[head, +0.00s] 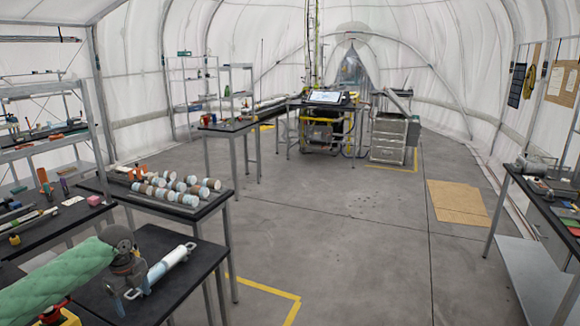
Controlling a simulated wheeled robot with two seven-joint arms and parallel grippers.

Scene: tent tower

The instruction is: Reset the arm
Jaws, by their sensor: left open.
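My left arm, in a green padded sleeve, comes in from the left in the head view. Its gripper (131,289) is open and points down over the near black table. A white and pale blue cylinder (169,266) with a handle at its far end lies on that table, right beside the gripper. The gripper overlaps the cylinder's near end in the picture; I cannot tell whether they touch. My right arm and right gripper are not in view.
The near table (200,281) has bare top right of the cylinder. Behind it, another table holds several capped cylinders (170,187). Shelves (40,150) stand at the left. A cluttered table (540,200) stands at the right. The grey floor (340,230) between is open.

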